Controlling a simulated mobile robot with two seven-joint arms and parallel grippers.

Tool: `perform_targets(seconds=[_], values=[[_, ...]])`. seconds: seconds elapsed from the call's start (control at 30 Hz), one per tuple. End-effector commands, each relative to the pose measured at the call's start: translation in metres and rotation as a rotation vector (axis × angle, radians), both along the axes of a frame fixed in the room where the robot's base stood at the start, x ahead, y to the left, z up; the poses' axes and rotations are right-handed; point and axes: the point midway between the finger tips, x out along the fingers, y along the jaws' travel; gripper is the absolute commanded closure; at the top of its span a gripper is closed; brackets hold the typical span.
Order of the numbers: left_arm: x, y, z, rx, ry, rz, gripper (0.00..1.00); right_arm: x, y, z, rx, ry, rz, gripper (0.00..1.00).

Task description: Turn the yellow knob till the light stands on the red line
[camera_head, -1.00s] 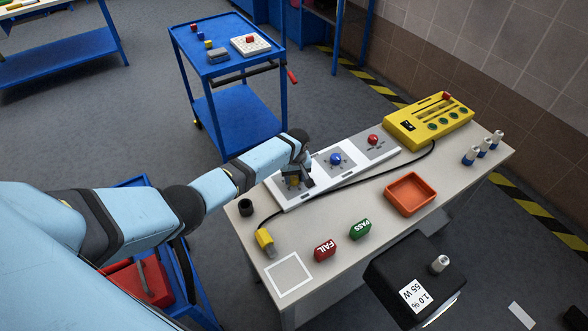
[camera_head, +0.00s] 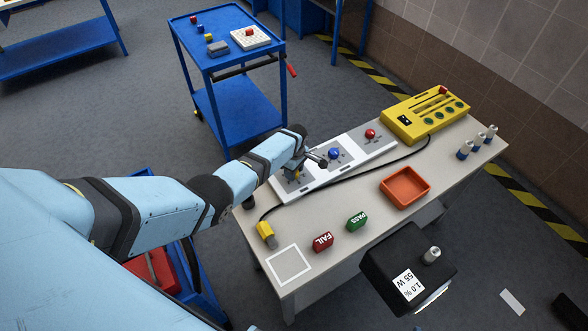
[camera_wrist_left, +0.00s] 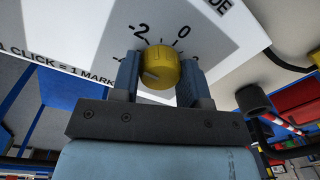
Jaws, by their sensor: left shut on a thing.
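The yellow knob (camera_wrist_left: 160,68) sits on a white panel with a printed scale, "-2" and "0" readable above it in the left wrist view. My left gripper (camera_wrist_left: 160,77) has a finger on each side of the knob and is shut on it. In the head view my left gripper (camera_head: 301,168) is at the left end of the long control panel (camera_head: 318,183) and mostly covers the knob. A yellow box (camera_head: 408,131) with dark slots and green round marks stands at the table's far right. I cannot make out a light or a red line. My right gripper is not in view.
Blue (camera_head: 335,153) and red (camera_head: 370,133) knobs are on the same panel. An orange tray (camera_head: 405,203), green PASS block (camera_head: 357,221) and red FAIL block (camera_head: 322,242) are on the table. A black labelled box (camera_head: 425,250) is in front. A cable crosses behind the tray.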

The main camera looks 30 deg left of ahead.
Motion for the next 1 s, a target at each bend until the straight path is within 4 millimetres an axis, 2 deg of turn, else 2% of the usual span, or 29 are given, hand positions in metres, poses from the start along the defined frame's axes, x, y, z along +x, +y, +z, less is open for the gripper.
perform_targets(seconds=[0.57,0.6,0.7,1.0], values=[[0.0006,0.0019,0.0007,0.003,-0.001,0.034,0.83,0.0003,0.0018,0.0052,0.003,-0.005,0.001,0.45],[0.0006,0.0019,0.0007,0.003,-0.001,0.034,0.54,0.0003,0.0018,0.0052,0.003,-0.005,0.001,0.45],[0.0006,0.0018,0.0007,0.003,-0.001,0.034,0.34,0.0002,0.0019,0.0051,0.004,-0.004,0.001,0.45],[0.0006,0.0007,0.0025,0.000,-0.001,0.033,0.34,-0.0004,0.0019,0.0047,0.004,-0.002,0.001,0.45]])
